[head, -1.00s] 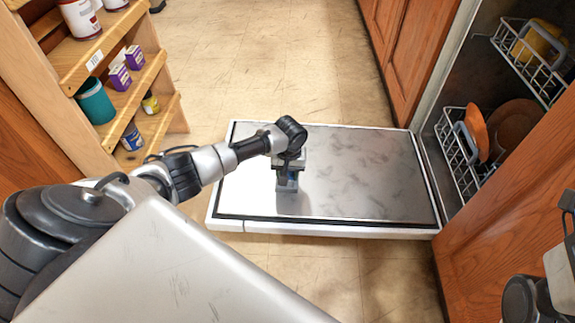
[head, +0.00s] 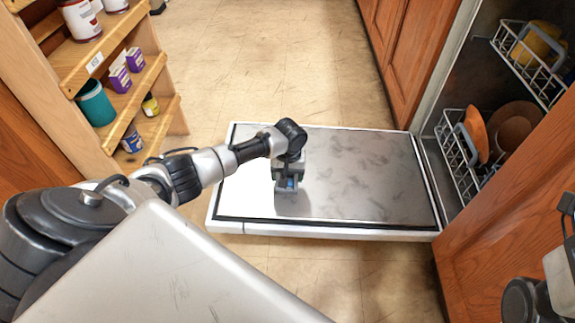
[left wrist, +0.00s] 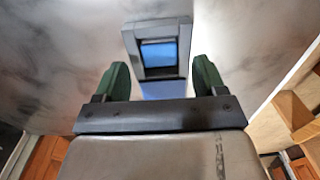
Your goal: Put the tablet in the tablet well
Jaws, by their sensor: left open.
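The tablet well (left wrist: 137,40) is a grey frame set in the metal inner face of the open dishwasher door. A blue, square-faced block, which looks like the tablet (left wrist: 159,54), sits inside the frame in the left wrist view. A paler blue patch shows just below the frame; I cannot tell what it is. My left gripper (left wrist: 162,72) is open, its dark green fingers apart on either side of the well's lower part. In the head view the left gripper (head: 289,176) is over the door's left half and partly hides the well. My right gripper is out of frame.
The dishwasher door (head: 370,175) lies open and flat, otherwise bare. Dish racks (head: 460,155) with plates are at the right. A wooden shelf (head: 125,97) with cans and boxes stands at the left. Open floor (head: 250,60) lies beyond the door.

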